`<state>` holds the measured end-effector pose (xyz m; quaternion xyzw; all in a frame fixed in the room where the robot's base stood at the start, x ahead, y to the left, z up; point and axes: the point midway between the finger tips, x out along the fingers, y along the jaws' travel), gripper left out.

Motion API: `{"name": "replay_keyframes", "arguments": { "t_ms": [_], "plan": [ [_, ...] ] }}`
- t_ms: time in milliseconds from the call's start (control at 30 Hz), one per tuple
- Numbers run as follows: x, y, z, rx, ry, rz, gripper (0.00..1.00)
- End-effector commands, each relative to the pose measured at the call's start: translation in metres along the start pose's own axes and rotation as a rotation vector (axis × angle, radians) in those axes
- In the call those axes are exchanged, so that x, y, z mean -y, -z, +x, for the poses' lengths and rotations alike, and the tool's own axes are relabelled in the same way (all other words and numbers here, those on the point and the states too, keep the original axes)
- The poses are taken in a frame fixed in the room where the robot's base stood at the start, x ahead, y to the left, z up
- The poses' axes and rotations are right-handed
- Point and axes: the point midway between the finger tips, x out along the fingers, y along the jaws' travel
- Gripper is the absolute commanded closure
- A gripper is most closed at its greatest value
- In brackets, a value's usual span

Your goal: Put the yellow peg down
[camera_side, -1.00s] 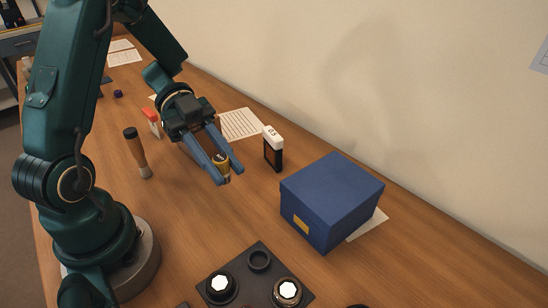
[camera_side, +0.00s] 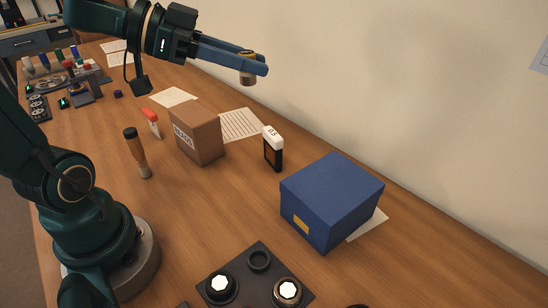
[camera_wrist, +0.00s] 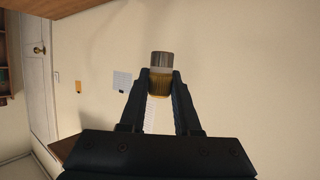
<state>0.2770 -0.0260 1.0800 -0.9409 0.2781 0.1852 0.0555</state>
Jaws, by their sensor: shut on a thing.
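The yellow peg (camera_side: 247,80) is clamped between the two blue fingers of my gripper (camera_side: 258,63), high above the table in the side view. In the wrist view, the peg (camera_wrist: 160,82) has a yellow body and a grey metallic end (camera_wrist: 160,59) that points away from the palm. Both fingertips of my gripper (camera_wrist: 161,85) press on its sides. The peg touches nothing else. Its far side is hidden by the fingers.
A blue box (camera_side: 331,198) is nearer, beside a dark holder plate (camera_side: 247,286). Bare wood (camera_side: 225,205) lies between them.

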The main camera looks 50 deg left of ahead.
Motion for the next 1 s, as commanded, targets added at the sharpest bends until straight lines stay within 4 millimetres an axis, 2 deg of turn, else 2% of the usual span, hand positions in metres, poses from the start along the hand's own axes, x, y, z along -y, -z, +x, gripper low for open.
{"name": "replay_keyframes", "arguments": {
  "t_ms": [33, 200, 433, 1000],
  "plan": [
    [0.003, 0.006, -0.003, -0.004, 0.057, -0.013, 1.00],
    [0.020, 0.006, -0.005, 0.000, 0.191, -0.079, 1.00],
    [0.030, 0.006, -0.005, 0.003, 0.264, -0.111, 1.00],
    [0.071, -0.002, 0.029, 0.005, 0.514, -0.213, 1.00]
  ]
}}
